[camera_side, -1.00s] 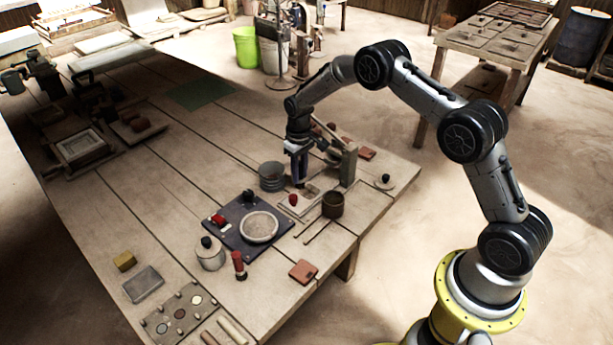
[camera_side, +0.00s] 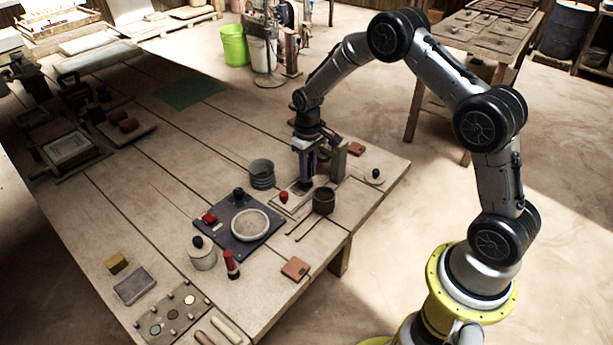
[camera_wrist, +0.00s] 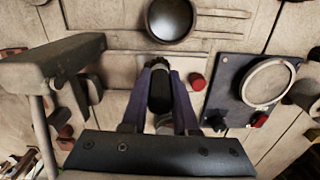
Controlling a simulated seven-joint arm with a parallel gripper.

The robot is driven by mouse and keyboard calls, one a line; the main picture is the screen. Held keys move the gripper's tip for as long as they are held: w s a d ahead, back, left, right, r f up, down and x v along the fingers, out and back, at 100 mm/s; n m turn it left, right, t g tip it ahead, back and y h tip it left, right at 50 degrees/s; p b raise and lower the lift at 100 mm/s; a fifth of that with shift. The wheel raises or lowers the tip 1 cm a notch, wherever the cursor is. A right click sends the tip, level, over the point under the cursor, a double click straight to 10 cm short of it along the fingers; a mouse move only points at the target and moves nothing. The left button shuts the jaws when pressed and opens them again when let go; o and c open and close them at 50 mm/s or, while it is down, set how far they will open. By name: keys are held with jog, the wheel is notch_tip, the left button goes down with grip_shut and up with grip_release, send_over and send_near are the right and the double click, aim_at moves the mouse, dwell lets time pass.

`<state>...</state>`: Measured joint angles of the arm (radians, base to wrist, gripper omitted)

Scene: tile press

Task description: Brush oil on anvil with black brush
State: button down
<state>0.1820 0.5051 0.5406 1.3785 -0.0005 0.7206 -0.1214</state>
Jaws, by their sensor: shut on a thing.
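My gripper (camera_side: 307,180) points down at the right part of the bench, beside the grey upright of the press (camera_side: 338,160). In the wrist view, my gripper (camera_wrist: 160,98) has its two purple-grey fingers shut on a dark upright piece, which I take as the black brush (camera_wrist: 160,88). Its lower end is hard to make out. A pale plate (camera_side: 276,208) lies under and left of the fingers, with a red-knobbed piece (camera_side: 284,197) on it. I cannot tell which surface is the anvil, or whether the brush touches it.
A dark cup (camera_side: 323,202) stands close in front of my gripper, with thin sticks (camera_side: 303,230) beside it. A grey tin (camera_side: 262,174) stands to the left. A dark board (camera_side: 226,238) holds a round pale dish (camera_side: 250,225). The press arm (camera_wrist: 50,65) is close at left in the wrist view.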

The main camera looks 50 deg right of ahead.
jog(key=shift+r, duration=2.35)
